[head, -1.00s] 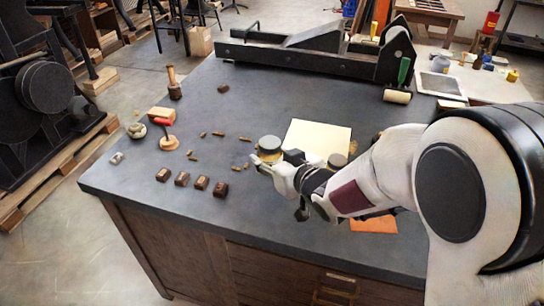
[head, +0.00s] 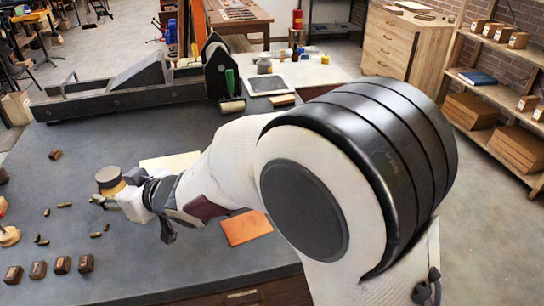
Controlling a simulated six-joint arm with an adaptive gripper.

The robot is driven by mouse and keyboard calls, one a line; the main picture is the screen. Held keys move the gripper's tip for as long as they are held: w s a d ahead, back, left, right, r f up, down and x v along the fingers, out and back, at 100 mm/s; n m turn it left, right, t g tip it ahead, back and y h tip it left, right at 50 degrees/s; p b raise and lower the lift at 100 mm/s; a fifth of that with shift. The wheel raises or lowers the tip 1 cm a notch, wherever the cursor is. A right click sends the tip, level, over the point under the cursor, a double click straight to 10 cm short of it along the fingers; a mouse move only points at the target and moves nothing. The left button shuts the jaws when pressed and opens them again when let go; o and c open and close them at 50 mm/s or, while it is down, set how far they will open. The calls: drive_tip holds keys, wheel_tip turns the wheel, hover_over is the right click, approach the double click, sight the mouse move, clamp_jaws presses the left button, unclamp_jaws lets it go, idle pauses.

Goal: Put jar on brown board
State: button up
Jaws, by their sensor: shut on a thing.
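The jar (head: 108,176) has a dark grey lid and a yellow-amber body. My gripper (head: 116,191) is shut on it, and it looks upright over the dark worktop (head: 75,150). My gripper hides part of its lower body, and I cannot tell its exact height above the top. A flat orange-brown piece (head: 246,228) lies near the front edge of the worktop, to the right of my gripper and apart from the jar. It is the nearest match to a brown board, but I cannot tell its material.
A cream sheet (head: 168,162) lies behind my gripper, partly covered by my arm. A long black press (head: 140,84) spans the back. Several small dark blocks (head: 38,270) and brass pieces (head: 64,205) lie at left. Wooden shelves (head: 500,90) stand beyond the worktop at right.

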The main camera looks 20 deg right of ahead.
drive_tip(key=w+d+m+t+h, duration=0.2)
drive_tip(key=w+d+m+h, duration=0.1)
drive_tip(key=w+d, duration=0.75)
drive_tip(key=w+d+m+t+h, duration=0.15)
drive_tip(key=w+d, duration=0.55)
drive_tip(key=d, duration=0.7)
drive_tip(key=w+d+m+h, duration=0.2)
drive_tip(key=w+d+h, duration=0.1)
drive_tip(key=d, duration=1.1)
drive_tip(key=w+d+m+h, duration=0.2)
drive_tip(key=w+d+m, duration=0.1)
drive_tip(key=d, duration=1.1)
drive_tip(key=shift+t, duration=0.35)
drive_tip(key=shift+s+a+f, duration=0.15)
drive_tip(key=shift+f, duration=1.1)
drive_tip(key=shift+s+a+f, duration=0.1)
drive_tip(key=shift+f, duration=1.1)
drive_tip(key=shift+f, duration=3.1)
